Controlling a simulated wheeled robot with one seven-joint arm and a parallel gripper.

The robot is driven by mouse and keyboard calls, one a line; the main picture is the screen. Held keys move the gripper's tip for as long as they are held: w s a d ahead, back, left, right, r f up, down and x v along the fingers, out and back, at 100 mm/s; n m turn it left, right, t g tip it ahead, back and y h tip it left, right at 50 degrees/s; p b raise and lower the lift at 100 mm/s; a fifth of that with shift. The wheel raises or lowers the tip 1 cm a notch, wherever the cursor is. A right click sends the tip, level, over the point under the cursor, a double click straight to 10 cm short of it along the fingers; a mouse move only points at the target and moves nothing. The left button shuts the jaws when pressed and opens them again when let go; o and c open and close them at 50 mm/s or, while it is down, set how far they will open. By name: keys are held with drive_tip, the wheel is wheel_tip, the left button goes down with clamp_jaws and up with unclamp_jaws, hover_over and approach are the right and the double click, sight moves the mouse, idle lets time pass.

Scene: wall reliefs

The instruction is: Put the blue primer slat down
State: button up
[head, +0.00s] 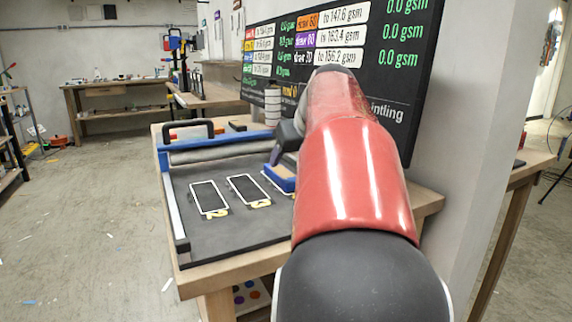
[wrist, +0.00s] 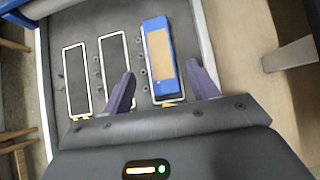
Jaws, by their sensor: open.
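The blue primer slat (wrist: 160,28), blue with a tan strip along its top, lies along the rightmost white-outlined slot (wrist: 171,103) of the dark tray. The outline shows past its near end. In the head view the slat (head: 283,184) is partly hidden by my arm. My gripper (wrist: 160,70) is open, its two purple fingers apart on either side of the slat's near part, with gaps between.
Two empty outlined slots (head: 209,198) (head: 248,189) lie to the left. The tray (head: 225,238) has a blue crossbar (head: 185,142) with a black handle at its far end. A black display board (head: 420,95) stands against the wall behind my arm.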

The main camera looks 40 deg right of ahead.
drive_tip(key=d+v, duration=0.1)
drive_tip(key=v, duration=0.5)
drive_tip(key=shift+a, duration=0.45)
drive_tip(key=shift+s, duration=0.1)
